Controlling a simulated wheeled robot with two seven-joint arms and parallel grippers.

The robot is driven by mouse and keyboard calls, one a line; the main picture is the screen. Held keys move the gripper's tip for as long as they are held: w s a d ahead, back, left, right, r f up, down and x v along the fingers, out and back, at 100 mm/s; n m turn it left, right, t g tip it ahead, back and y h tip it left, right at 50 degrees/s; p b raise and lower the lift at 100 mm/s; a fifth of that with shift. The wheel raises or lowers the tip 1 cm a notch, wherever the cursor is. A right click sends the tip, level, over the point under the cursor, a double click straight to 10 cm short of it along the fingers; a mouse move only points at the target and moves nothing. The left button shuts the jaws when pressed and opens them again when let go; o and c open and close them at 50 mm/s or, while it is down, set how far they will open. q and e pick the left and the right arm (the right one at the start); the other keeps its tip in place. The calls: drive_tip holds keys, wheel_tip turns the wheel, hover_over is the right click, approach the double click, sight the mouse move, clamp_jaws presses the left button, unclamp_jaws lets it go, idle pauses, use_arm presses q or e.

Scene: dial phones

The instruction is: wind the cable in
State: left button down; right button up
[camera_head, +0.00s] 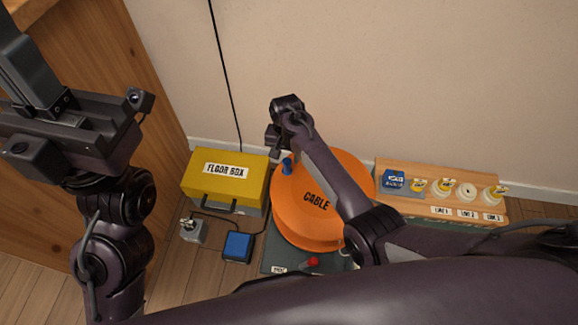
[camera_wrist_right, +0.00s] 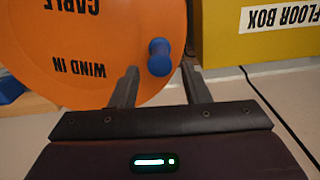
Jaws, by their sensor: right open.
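The orange cable reel (camera_head: 300,215) stands on a dark base on the floor, marked CABLE. In the right wrist view the reel (camera_wrist_right: 75,55) also reads WIND IN. A blue crank knob (camera_wrist_right: 159,58) sticks out near its rim; it also shows in the head view (camera_head: 287,167). My right gripper (camera_wrist_right: 160,68) is open, its fingertips on either side of the knob with gaps showing. In the head view my right gripper (camera_head: 274,143) is just above the knob, and my right arm hides part of the reel. My left gripper (camera_head: 30,65) is high at the left, away from the reel; its fingertips are unclear.
A yellow floor box (camera_head: 195,190) stands left of the reel, with a blue box (camera_head: 238,247) and a grey piece (camera_head: 193,231) before it. A red knob (camera_head: 313,262) is at the base's front. A wooden rack (camera_head: 440,172) with labelled pieces stands right. A wall is behind.

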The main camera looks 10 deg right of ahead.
sight(287, 161)
wheel_tip(287, 161, down, 5)
drive_tip(key=shift+f+b, duration=0.15)
drive_tip(key=shift+b, duration=1.05)
clamp_jaws()
